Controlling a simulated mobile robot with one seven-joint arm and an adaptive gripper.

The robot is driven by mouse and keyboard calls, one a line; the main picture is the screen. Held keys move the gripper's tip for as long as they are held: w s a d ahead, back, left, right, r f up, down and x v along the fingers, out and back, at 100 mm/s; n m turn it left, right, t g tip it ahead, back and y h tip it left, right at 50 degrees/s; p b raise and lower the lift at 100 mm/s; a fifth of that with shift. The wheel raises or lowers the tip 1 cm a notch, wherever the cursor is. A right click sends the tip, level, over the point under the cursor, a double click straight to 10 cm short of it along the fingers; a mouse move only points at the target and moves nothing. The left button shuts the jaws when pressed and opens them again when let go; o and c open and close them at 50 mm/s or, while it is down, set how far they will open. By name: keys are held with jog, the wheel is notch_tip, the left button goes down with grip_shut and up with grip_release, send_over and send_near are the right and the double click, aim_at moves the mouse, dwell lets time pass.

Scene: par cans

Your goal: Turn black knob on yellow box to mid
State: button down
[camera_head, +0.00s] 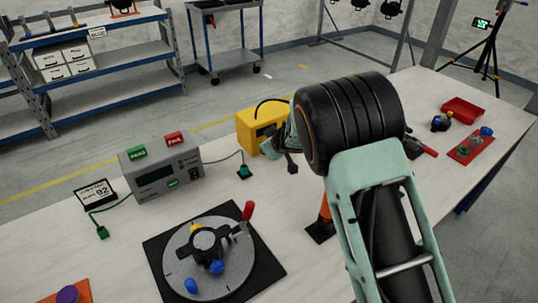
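The yellow box (246,137) stands on the table near the back edge, left of my arm. A dark cable loop shows over its top and right side. My arm covers the right part of the box, and I cannot make out the black knob or its setting. My gripper (288,155) shows only in part, past the large black arm joint, in front of the right side of the box. I cannot tell whether it touches the box or how its fingers stand.
A grey meter box (160,172) with red and green blocks stands left. A round grey turntable (230,265) on a black mat lies front left. An orange post on a black base (321,232) is beside my arm. A red tray (463,110) lies far right.

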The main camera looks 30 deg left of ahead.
jog(key=shift+s+a+f+n+t+h+b, duration=0.15)
jog(key=shift+f+n+t+h+b, duration=0.35)
jog(key=shift+b, duration=2.75)
jog(key=shift+s+r+t+b, duration=0.1)
jog(key=shift+r+t+b, duration=0.35)
jog(key=shift+b, duration=1.3)
jog(key=c, duration=2.1)
grip_release()
jog(key=v, duration=1.2)
jog(key=shift+f, duration=0.1)
